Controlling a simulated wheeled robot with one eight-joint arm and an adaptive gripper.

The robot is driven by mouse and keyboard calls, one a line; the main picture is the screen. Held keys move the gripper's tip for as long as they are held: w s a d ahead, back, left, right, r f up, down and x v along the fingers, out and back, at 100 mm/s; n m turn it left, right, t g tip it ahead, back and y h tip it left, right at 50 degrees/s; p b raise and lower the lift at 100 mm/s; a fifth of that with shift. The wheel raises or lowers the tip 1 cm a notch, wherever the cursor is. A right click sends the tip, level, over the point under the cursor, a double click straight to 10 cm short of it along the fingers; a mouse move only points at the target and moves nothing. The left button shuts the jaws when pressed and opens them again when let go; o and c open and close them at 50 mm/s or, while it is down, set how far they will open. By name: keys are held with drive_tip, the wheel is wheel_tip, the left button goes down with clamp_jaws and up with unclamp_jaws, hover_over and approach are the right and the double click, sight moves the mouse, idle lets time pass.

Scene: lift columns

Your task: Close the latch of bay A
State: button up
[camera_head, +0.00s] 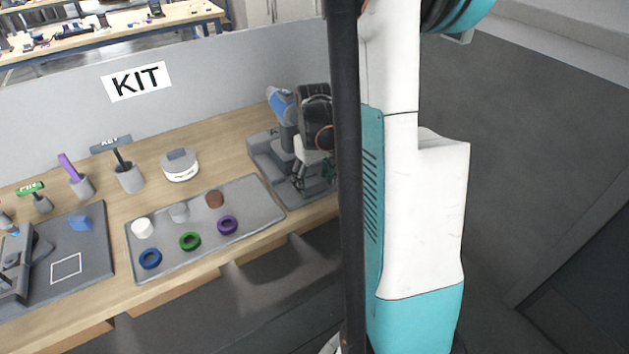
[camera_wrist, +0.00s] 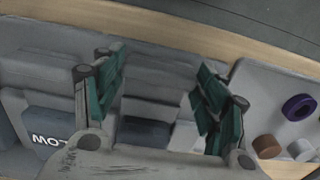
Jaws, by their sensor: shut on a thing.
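A grey lift fixture (camera_head: 262,152) stands at the bench's right end, with a blue-topped column (camera_head: 280,104). My gripper (camera_head: 312,178) is over its right part. In the wrist view, my gripper (camera_wrist: 162,62) has green-padded fingers spread wide on either side of a grey part of the fixture (camera_wrist: 150,108). The jaws are shut on this part, though contact is hard to see. A dark blue panel marked LOW (camera_wrist: 55,132), upside down, lies left of the fingers. I cannot make out the latch or a bay A label; my wrist and arm hide much of the fixture.
A grey tray (camera_head: 165,262) holds rings and small cylinders left of the fixture; its edge (camera_wrist: 245,85) shows in the wrist view. A round white-and-grey device (camera_head: 180,166) stands behind it. A KIT wall panel (camera_head: 215,85) backs the bench. My arm blocks the right side.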

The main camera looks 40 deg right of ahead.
drive_tip(key=shift+w+d, duration=0.15)
drive_tip(key=shift+w, duration=0.45)
drive_tip(key=shift+w+d, duration=0.15)
drive_tip(key=shift+w, duration=0.45)
drive_tip(key=o, duration=1.5)
drive_tip(key=shift+w, duration=0.1)
wheel_tip(320, 180, up, 12)
